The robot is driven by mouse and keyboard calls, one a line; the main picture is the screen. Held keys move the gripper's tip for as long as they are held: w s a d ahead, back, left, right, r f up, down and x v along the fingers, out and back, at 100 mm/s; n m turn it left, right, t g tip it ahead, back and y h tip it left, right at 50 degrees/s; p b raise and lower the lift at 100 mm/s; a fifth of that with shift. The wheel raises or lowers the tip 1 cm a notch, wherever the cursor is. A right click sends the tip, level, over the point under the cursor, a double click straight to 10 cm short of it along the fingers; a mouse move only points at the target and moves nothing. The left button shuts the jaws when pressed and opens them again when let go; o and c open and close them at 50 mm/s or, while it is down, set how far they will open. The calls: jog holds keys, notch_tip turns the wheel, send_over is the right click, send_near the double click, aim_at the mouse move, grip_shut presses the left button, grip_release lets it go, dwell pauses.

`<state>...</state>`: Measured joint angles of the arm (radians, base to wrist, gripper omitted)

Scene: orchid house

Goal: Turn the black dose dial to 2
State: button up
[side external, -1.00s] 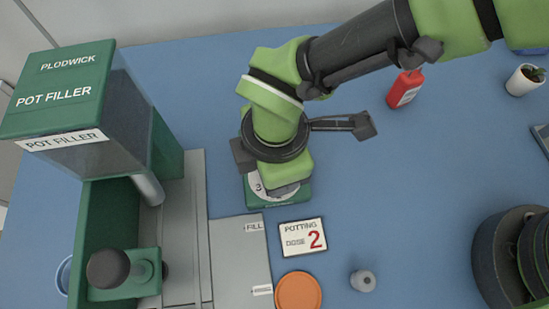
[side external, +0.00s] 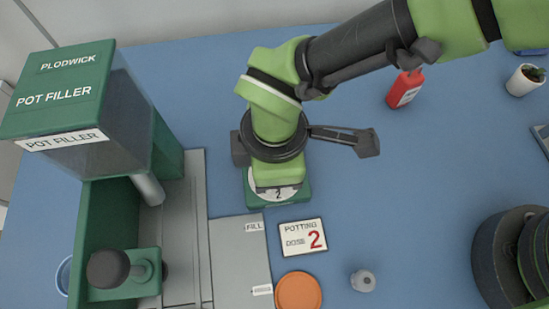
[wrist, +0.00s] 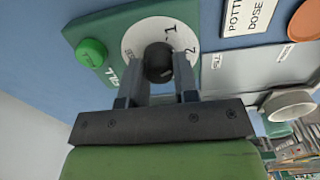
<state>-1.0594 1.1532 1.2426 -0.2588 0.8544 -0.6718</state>
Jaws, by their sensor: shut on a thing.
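The black dose dial (wrist: 158,62) is a round knob on a white numbered plate (wrist: 133,40), seen in the wrist view. My gripper (wrist: 157,75) is shut on it, one finger on each side. The numerals 1 and 2 show on the plate's right side. I cannot make out clearly which numeral the knob points to. In the side view, my gripper (side external: 277,181) is over the green dial box (side external: 293,198) and hides the knob. A 2 shows on the plate's (side external: 268,196) near edge there.
A card reading "POTTING DOSE 2" (side external: 303,238) lies by the box. The green pot filler (side external: 75,100) stands at left with a grey plate (side external: 238,265). An orange disc (side external: 298,291) and a small grey knob-like thing (side external: 363,281) lie in front. A red bottle (side external: 405,90) stands behind.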

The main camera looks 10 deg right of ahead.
jog(key=m, duration=0.4)
jog(key=shift+m, duration=0.3)
dwell(0.3)
jog(key=o, duration=0.9)
jog(key=shift+o, duration=0.2)
notch_tip(320, 180, up, 10)
